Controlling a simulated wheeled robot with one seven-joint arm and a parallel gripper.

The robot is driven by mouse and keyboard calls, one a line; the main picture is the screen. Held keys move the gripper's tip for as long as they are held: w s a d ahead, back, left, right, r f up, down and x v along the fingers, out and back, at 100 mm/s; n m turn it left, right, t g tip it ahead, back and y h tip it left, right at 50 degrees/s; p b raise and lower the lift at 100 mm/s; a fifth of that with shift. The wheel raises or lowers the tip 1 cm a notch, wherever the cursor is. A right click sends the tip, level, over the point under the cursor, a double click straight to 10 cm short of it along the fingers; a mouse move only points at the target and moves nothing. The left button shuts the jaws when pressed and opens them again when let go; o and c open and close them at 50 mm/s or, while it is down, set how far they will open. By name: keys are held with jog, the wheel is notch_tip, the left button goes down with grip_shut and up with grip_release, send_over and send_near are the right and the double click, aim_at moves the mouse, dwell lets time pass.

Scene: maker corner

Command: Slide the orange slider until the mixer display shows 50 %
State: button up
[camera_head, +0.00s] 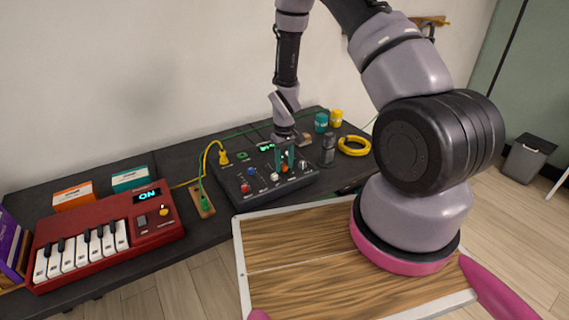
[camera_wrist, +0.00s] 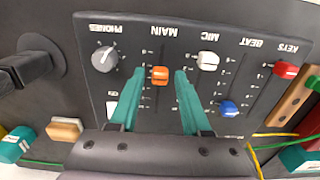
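The dark mixer (camera_head: 238,185) sits on the black bench, with its green display (camera_head: 266,146) at the back, too small to read. In the wrist view, where the mixer's labels are upside down, the orange slider (camera_wrist: 160,75) is in the MAIN track, near the label end. My gripper (camera_wrist: 160,72) has its two teal fingers apart, one on each side of the orange slider. Small gaps show between the fingertips and the cap. In the head view my gripper (camera_head: 285,158) points down over the mixer and partly hides the slider.
White (camera_wrist: 208,60), blue (camera_wrist: 228,108) and red (camera_wrist: 287,70) sliders and a grey PHONES knob (camera_wrist: 104,56) are on the same panel. A red keyboard (camera_head: 105,235), a yellow ring (camera_head: 354,145) and a dark upright object (camera_head: 328,149) stand around the mixer.

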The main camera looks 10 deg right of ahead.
grip_shut()
dwell(1.2)
